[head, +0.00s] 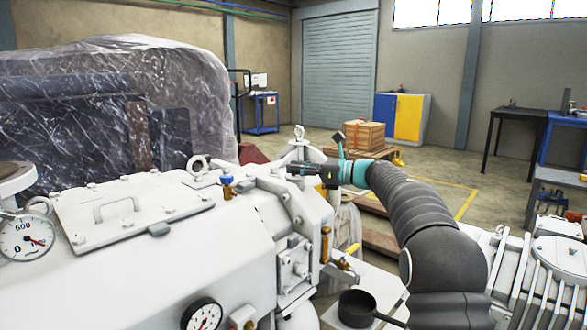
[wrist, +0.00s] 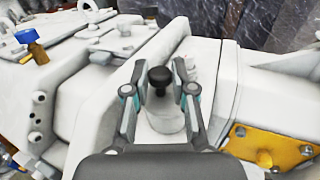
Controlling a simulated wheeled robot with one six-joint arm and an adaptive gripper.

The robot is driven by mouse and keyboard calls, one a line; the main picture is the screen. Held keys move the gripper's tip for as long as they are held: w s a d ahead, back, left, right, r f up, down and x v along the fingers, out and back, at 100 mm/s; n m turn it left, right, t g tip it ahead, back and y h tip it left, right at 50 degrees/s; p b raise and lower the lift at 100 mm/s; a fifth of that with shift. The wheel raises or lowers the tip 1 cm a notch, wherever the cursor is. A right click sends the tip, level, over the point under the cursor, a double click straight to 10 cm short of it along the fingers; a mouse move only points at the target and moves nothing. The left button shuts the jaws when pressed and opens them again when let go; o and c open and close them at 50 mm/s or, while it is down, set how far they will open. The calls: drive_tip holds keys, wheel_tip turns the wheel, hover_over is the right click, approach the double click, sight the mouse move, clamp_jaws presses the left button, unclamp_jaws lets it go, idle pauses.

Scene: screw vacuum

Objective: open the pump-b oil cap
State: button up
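A black knob-shaped cap (wrist: 160,77) sits on a short pale cylindrical neck on the white pump housing (wrist: 105,82), in the middle of the wrist view. It looks like the oil cap; I see no label. My gripper (wrist: 160,72) has its two fingers spread, one on each side of the cap. There seems to be a gap between each finger and the cap. In the head view my gripper (head: 304,170) is over the far side of the white pump (head: 190,235). The cap is not clearly visible there.
A blue valve with a brass stem (head: 227,186) stands on the pump left of my gripper. A lifting eye (head: 299,132) rises behind it. A yellow plate (wrist: 270,147) is at the lower right of the wrist view. A plastic-wrapped machine (head: 115,100) fills the back left.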

drive_tip(key=shift+a, duration=0.3)
clamp_jaws()
drive_tip(key=shift+w+d, duration=0.1)
drive_tip(key=shift+d, duration=0.05)
